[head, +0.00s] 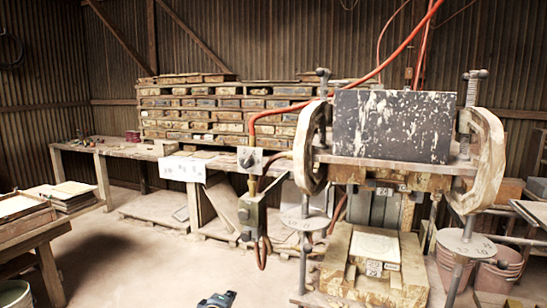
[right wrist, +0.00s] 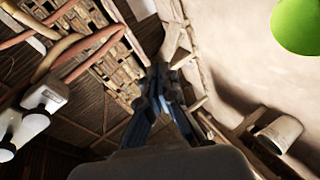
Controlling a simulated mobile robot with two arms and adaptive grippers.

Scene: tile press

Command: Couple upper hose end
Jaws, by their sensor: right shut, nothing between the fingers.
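A red hose (head: 330,92) runs down from the top and bends into a grey fitting block (head: 250,160) left of the tile press (head: 392,126). A shorter reddish hose (head: 272,163) curves beside the block towards the press. A lower grey box (head: 248,212) hangs below, with hoses looping under it. I cannot tell which end is the upper hose end or whether it is coupled. My right gripper (head: 216,300) shows at the bottom edge, well below and apart from the fittings. In the right wrist view its fingers (right wrist: 166,90) are shut and empty; reddish hoses (right wrist: 85,48) show at left.
A bench (head: 125,149) with stacked trays (head: 200,105) stands along the back wall. A table (head: 30,225) is at left. The floor (head: 150,265) between is clear. A bucket (right wrist: 278,130) shows in the right wrist view.

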